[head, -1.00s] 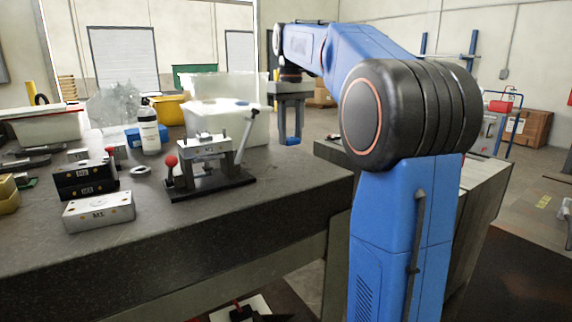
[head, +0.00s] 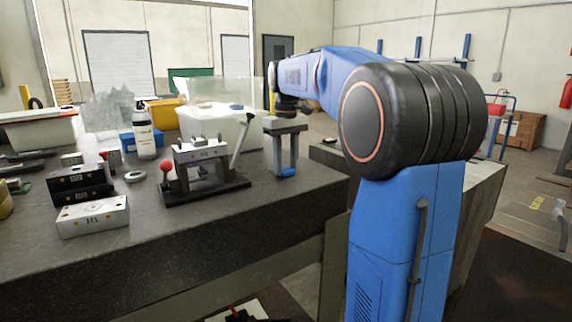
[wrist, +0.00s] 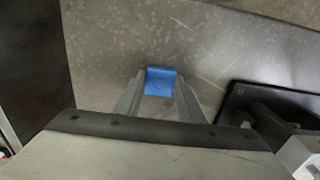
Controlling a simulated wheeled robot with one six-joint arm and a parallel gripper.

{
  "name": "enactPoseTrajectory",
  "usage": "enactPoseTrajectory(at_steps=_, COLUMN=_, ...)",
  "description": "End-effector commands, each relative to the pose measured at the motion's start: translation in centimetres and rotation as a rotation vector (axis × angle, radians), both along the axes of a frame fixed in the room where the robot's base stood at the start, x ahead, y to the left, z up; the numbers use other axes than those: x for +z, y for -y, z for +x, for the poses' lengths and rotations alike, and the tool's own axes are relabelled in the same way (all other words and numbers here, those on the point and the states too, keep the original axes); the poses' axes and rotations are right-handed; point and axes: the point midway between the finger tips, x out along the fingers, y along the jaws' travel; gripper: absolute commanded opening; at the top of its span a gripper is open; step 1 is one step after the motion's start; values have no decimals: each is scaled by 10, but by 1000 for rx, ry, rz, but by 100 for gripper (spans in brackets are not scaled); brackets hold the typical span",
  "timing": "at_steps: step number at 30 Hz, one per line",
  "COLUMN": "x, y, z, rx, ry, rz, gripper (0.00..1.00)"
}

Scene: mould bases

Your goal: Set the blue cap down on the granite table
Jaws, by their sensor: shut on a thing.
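The blue cap (wrist: 160,82) is between the fingertips of my gripper (wrist: 158,88) in the wrist view, with the speckled granite surface behind it. In the head view my gripper (head: 285,171) points straight down, shut on the blue cap (head: 287,173), over the right end of the granite table (head: 200,222). The cap is low, at or very near the table top; I cannot tell whether it touches.
The clamping fixture (head: 205,184) with its dark base stands just left of my gripper. The table around the cap is clear.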

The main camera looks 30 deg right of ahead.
Motion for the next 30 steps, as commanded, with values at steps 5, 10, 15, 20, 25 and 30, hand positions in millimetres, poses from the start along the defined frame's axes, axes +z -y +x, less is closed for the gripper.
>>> enactPoseTrajectory(at_steps=5, x=-2, y=0, z=0, rx=0, ry=0, rz=0, gripper=47)
enactPoseTrajectory(at_steps=10, x=-2, y=0, z=0, rx=0, ry=-1, rz=0, gripper=54)
enactPoseTrajectory(at_steps=15, x=-1, y=0, z=0, rx=0, ry=0, rz=0, gripper=54)
enactPoseTrajectory(at_steps=20, x=10, y=0, z=1, rx=0, ry=0, rz=0, gripper=54)
enactPoseTrajectory(at_steps=25, x=39, y=0, z=1, rx=0, ry=2, rz=-1, gripper=54)
enactPoseTrajectory(at_steps=30, x=72, y=0, z=1, rx=0, ry=2, rz=-1, gripper=54)
